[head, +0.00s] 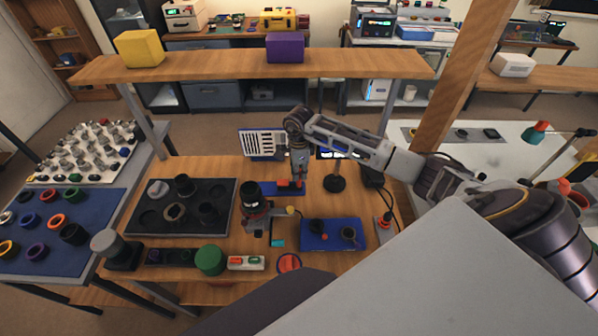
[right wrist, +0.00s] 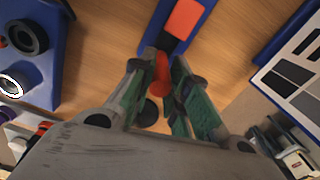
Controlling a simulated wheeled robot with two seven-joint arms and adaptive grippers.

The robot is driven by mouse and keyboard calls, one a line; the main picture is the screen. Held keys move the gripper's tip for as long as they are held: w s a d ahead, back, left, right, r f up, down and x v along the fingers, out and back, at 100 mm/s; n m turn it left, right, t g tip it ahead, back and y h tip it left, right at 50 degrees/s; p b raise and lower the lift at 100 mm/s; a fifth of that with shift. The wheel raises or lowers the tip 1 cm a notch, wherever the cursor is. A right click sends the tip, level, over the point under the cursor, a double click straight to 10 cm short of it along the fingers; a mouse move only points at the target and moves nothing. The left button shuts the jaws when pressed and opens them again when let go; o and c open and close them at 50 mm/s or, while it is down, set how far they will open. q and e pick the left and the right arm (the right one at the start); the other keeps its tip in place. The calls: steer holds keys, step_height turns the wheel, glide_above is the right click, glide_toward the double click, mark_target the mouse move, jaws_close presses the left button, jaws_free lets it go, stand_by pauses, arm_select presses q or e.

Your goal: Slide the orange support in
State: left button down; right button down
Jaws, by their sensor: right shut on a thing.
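The orange support (right wrist: 184,20) lies on a long blue base (right wrist: 157,30) in the right wrist view. A rounded orange-red end (right wrist: 161,78) sits between the fingertips of my right gripper (right wrist: 160,72), which is shut on it. In the head view the right gripper (head: 299,181) reaches down to the orange support (head: 284,184) on the blue base (head: 268,188), at the middle of the wooden bench. The fingers partly hide the support, and I cannot tell how deep it sits in the base. My left gripper is not in view.
A dark lens assembly (head: 252,200) stands just left of the blue base. A blue tray with dark parts (head: 333,243) lies in front to the right. A black round-based stand (head: 335,182) is close on the right. A black parts tray (head: 140,230) lies at the left.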

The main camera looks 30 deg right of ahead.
steer(key=b, duration=0.4)
glide_above(278, 182)
steer(key=shift+s, duration=0.1)
stand_by(0.4)
steer(key=c, duration=1.8)
jaws_free()
steer(key=o, duration=0.5)
steer(key=shift+a, duration=0.15)
steer(key=shift+r, duration=0.15)
steer(key=shift+r, duration=3.6)
